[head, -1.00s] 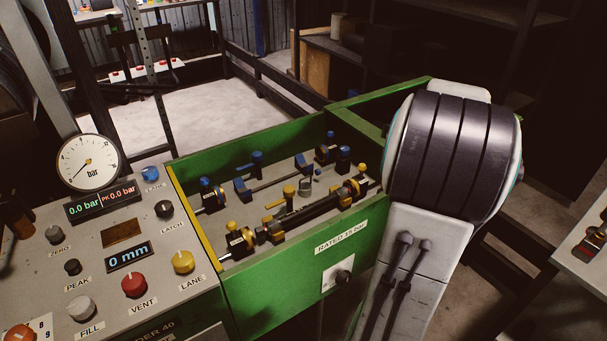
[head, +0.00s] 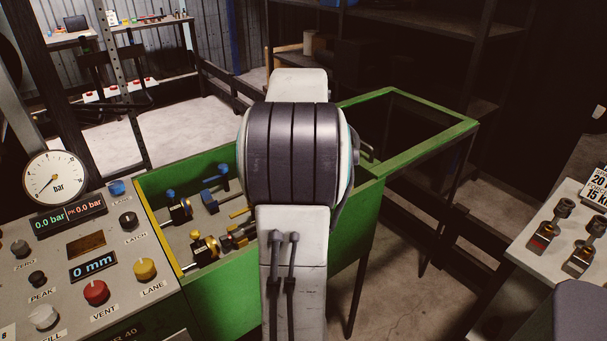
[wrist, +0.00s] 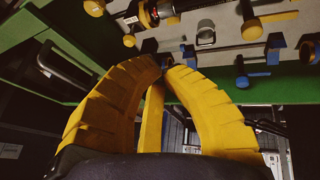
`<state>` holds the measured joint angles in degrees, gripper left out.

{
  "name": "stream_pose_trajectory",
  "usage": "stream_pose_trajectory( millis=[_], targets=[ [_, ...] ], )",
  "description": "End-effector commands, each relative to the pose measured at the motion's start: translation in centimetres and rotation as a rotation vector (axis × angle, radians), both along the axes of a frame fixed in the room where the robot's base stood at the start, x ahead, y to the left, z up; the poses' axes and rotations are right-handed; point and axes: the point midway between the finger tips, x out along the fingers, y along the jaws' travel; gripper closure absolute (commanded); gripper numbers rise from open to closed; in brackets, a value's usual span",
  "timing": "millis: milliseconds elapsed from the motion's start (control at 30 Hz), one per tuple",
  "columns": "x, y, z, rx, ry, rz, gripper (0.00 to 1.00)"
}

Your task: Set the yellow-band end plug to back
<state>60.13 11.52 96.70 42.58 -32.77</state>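My gripper (wrist: 166,66) shows in the wrist view with its two ribbed yellow fingers curved together and the tips nearly touching; I see nothing clearly held. In the head view my arm hides it. In the green trough (head: 210,295), a dark fitting with yellow parts (head: 205,247) sits near the left end, under a yellow knob. A dark cylindrical fitting with gold and red on it (wrist: 152,14) shows at the top of the wrist view, beyond the fingertips. I cannot tell which piece is the yellow-band end plug; my arm hides much of the trough.
The control panel (head: 60,265) with gauge (head: 55,178), knobs and displays stands at the left. Blue-knobbed fittings (head: 178,208) sit in the trough's back lane. A pale bench (head: 540,275) at the right bears dark fittings (head: 548,230). The open green frame (head: 425,140) extends right.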

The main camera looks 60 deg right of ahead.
Motion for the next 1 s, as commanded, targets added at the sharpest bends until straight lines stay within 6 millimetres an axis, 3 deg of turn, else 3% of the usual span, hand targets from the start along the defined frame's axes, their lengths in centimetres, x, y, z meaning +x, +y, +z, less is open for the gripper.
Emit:
stream_pose_trajectory(
  millis=[467,667,1000],
  targets=[
    [0.3,-0.5,-0.2,-0.062,0.073,0.165,1.0],
    [0.8,-1.5,-2.2,-0.061,0.077,0.17,1.0],
    [2.3,-4.1,-7.2,-0.06,0.078,0.169,1.0]
  ],
)
